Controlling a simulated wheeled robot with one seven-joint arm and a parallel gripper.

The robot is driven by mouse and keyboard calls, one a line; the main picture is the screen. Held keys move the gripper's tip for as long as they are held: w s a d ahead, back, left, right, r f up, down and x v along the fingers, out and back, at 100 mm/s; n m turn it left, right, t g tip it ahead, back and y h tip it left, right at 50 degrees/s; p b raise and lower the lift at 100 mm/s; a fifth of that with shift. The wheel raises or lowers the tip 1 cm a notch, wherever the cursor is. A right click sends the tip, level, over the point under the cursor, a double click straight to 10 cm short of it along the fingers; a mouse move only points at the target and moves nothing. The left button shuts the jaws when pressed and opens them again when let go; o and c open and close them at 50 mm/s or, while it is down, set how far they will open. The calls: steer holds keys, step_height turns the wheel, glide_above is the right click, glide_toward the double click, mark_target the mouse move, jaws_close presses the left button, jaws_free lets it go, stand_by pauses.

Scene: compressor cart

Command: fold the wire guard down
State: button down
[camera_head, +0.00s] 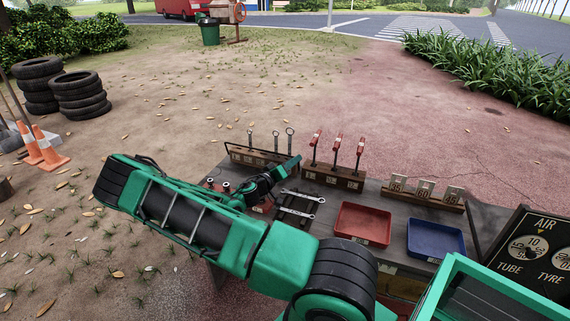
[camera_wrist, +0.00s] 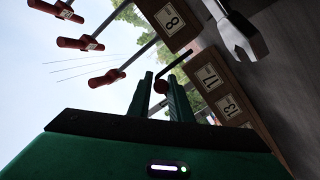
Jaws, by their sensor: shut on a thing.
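The wire guard is a thin dark rod. In the head view it runs along the wrench rack (camera_head: 255,158), and my arm hides part of it. In the wrist view a bent black rod (camera_wrist: 176,61) of the guard ends in a dark red knob (camera_wrist: 161,87) between my fingers. My gripper (camera_wrist: 164,98) is shut on this knob. In the head view my gripper (camera_head: 288,165) is at the right end of the wrench rack, low over the bench. Several wrenches (camera_head: 276,141) stand upright in the rack.
Red-handled tools (camera_head: 337,145) stand in a block just right of my gripper. Flat wrenches (camera_head: 302,196) lie on a dark holder in front. A red tray (camera_head: 363,223), a blue tray (camera_head: 435,239) and a numbered card rack (camera_head: 425,192) are farther right.

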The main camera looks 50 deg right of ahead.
steer(key=shift+w+a+f, duration=0.25)
steer(key=shift+w+f, duration=0.05)
steer(key=c, duration=1.7)
jaws_free()
steer(key=shift+o, duration=0.2)
steer(key=shift+r, duration=0.1)
steer(key=shift+s+d, duration=0.1)
steer(key=shift+r, duration=0.55)
steer(key=shift+o, duration=0.2)
steer(key=r, duration=0.3)
steer(key=shift+w+a+r, duration=0.25)
steer(key=shift+w+a, duration=0.1)
steer(key=shift+a, duration=0.05)
steer(key=a+r, duration=0.2)
steer(key=a, duration=0.1)
steer(key=a+r, duration=0.2)
steer(key=a, duration=0.2)
steer(key=a+r, duration=0.2)
steer(key=a, duration=0.2)
steer(key=shift+r, duration=0.2)
steer(key=shift+c, duration=0.2)
